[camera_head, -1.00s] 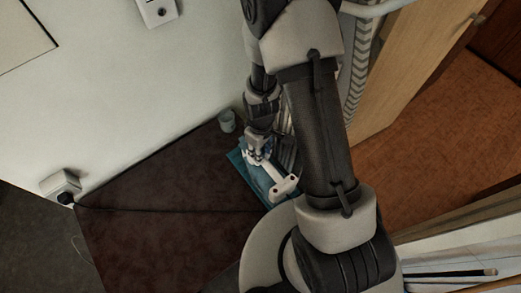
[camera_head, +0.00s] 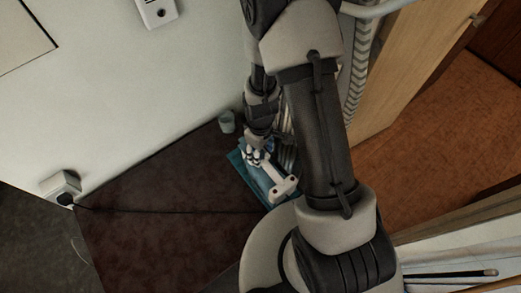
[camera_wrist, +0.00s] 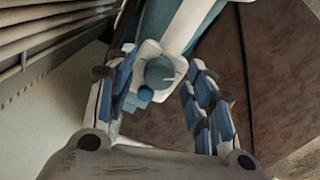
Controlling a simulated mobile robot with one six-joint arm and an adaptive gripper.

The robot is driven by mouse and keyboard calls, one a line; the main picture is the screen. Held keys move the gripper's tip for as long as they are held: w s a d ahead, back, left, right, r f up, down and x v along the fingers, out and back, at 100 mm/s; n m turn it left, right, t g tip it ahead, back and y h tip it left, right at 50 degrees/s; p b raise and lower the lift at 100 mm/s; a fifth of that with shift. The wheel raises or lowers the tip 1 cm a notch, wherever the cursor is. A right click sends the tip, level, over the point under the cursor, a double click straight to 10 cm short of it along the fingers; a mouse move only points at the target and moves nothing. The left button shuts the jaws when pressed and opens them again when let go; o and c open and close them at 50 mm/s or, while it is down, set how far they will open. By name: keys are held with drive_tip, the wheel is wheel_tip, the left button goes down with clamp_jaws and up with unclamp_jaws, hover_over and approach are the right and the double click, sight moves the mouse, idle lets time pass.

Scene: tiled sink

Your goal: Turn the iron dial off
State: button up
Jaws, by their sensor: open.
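The iron (camera_head: 280,186), white and blue, lies on a blue surface (camera_head: 249,178) on the dark floor, partly hidden by my arm in the head view. In the wrist view, a round blue-grey dial (camera_wrist: 160,73) shows on the iron's white body (camera_wrist: 150,50). My gripper (camera_wrist: 160,78) is open, with one blue-padded finger on each side of the dial. I cannot tell whether either finger touches it. In the head view my gripper (camera_head: 256,156) is small and sits at the iron's upper end.
A small grey-blue cup (camera_head: 227,122) stands by the wall, left of my arm. A dark cord (camera_head: 150,211) runs across the floor from a wall plug (camera_head: 62,187). A ribbed radiator-like object (camera_wrist: 40,42) is at the left in the wrist view. The dark floor (camera_head: 150,185) left of the iron is mostly clear.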

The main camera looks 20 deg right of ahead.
wheel_tip(320, 180, up, 12)
idle(0.5)
